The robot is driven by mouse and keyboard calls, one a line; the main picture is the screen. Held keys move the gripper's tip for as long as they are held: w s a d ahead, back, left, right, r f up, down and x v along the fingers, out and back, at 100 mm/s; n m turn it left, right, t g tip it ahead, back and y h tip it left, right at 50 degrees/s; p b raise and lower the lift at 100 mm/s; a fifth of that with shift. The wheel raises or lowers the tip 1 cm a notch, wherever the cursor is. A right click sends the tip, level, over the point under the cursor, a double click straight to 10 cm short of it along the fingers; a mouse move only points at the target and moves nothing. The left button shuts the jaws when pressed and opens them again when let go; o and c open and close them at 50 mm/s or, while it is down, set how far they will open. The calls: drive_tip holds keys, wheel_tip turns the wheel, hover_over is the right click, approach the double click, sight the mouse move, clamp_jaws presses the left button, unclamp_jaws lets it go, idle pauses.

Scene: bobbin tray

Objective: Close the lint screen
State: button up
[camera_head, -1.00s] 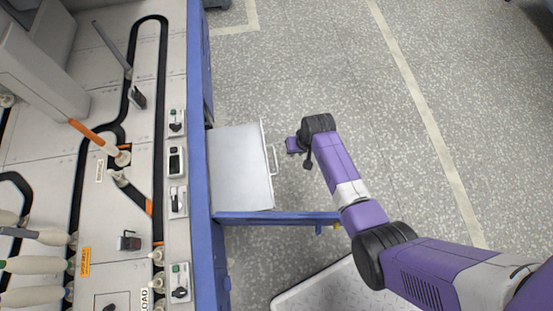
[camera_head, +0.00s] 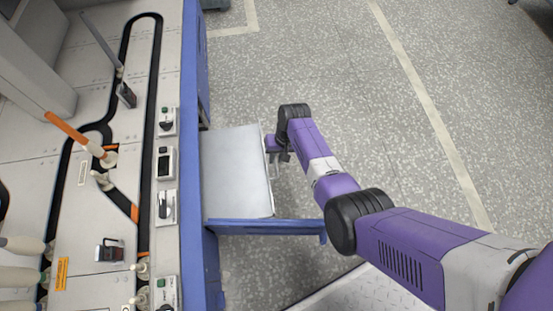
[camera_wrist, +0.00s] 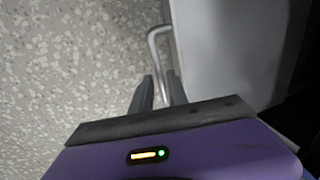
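The lint screen (camera_head: 235,172) is a flat, light grey drawer-like panel that sticks out from the blue side of the machine. Its side and front edge also show in the wrist view (camera_wrist: 225,50). Its handle (camera_wrist: 153,52) is a pale bent bar on the front edge; in the head view my gripper mostly hides it. My gripper (camera_head: 271,143) is at the front edge, by the handle. In the wrist view, the two dark fingers of my gripper (camera_wrist: 160,76) are apart, with the handle bar between them. I cannot see firm contact on both sides.
A blue rail (camera_head: 265,227) runs out from the machine just below the screen. The machine top (camera_head: 90,200) with switches and bobbins is at the left. The speckled floor (camera_head: 340,80) to the right and beyond is clear.

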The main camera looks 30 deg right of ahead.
drive_tip(key=shift+f, duration=0.15)
clamp_jaws()
idle(1.4)
